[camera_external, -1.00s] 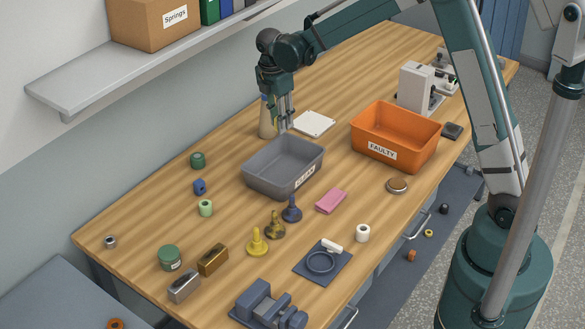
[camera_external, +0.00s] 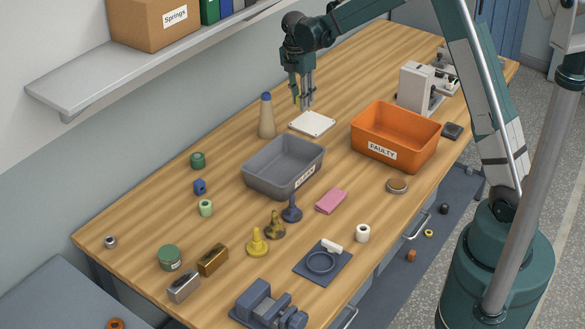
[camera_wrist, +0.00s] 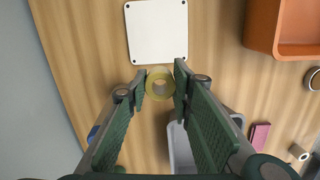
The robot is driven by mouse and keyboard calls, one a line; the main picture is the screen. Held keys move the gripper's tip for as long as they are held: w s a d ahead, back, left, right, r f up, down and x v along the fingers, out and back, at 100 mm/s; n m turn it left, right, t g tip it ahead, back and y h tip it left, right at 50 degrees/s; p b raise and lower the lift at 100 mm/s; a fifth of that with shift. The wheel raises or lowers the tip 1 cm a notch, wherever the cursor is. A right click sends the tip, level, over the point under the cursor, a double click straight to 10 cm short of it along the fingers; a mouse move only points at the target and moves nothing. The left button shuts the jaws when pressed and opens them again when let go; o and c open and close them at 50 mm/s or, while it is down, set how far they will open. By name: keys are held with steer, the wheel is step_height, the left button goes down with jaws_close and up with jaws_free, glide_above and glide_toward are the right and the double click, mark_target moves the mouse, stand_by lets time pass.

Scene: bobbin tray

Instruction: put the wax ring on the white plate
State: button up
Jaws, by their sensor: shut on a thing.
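The wax ring (camera_wrist: 160,73) is a small yellow ring between my fingertips in the wrist view. My gripper (camera_wrist: 160,86) is shut on it, one finger on each side. In the external view my gripper (camera_external: 303,106) hangs above the table, fingers down, by the white plate; a bit of yellow shows at its fingertips. The white plate (camera_external: 312,123) is a flat square lying on the table. In the wrist view the plate (camera_wrist: 157,31) is just ahead of the ring, with nothing on it.
A grey bin (camera_external: 262,180) is in front of the plate, and an orange FAULTY bin (camera_external: 370,151) is to the right. Several small parts lie nearer the front of the table.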

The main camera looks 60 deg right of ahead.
glide_above(313, 122)
steer(key=shift+a+p, duration=0.25)
steer(key=shift+p, duration=0.05)
steer(key=shift+f, duration=0.1)
steer(key=shift+f, duration=3.1)
steer(key=shift+f, duration=0.1)
steer(key=shift+f, duration=1.75)
steer(key=shift+f, duration=0.15)
steer(key=o, duration=0.7)
steer(key=shift+o, duration=0.2)
